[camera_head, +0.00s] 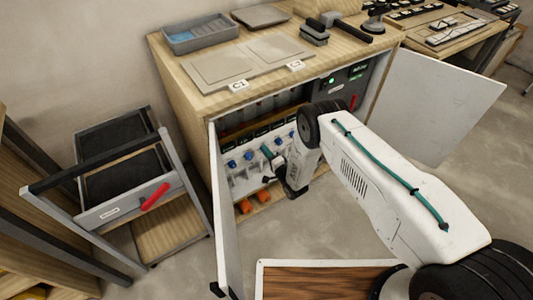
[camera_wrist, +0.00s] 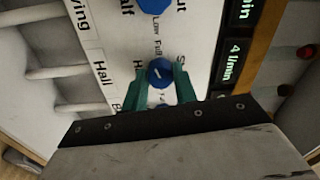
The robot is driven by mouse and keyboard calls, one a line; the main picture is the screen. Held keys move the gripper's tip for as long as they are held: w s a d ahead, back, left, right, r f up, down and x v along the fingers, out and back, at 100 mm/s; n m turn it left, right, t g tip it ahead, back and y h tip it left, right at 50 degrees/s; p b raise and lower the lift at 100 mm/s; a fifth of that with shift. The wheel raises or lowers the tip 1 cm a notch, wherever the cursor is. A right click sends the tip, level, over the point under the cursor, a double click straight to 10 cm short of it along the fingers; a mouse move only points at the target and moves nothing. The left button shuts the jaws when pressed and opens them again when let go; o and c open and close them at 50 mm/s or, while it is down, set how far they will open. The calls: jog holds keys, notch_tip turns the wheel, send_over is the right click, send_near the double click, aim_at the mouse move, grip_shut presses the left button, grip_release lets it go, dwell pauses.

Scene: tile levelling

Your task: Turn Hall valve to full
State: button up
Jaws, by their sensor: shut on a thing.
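The Hall valve is a blue round knob (camera_wrist: 160,73) with a white pointer line, on a white panel in the wrist view. The label "Hall" (camera_wrist: 101,70) is printed on the pipe side of the panel, and "Full" shows just above the knob. My gripper (camera_wrist: 160,80) has teal fingers, one on each side of the knob, shut on it. In the head view my gripper (camera_head: 270,157) reaches into the open cabinet at the row of blue knobs (camera_head: 249,155). My fingers and wrist partly hide the knobs there.
Another blue knob (camera_wrist: 154,5) sits just above the held one. Dark displays (camera_wrist: 234,60) reading l/min stand at the right. In the head view, open cabinet doors (camera_head: 227,205) and (camera_head: 437,105) flank my arm. Red-handled trolley (camera_head: 135,195) stands left.

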jog(key=shift+s+a+f+m, duration=0.1)
jog(key=shift+m, duration=0.9)
jog(key=shift+s+a+m, duration=0.1)
jog(key=shift+m, duration=0.9)
jog(key=shift+d, duration=0.1)
jog(key=o, duration=1)
jog(key=shift+w, duration=0.1)
jog(key=shift+v, duration=3.9)
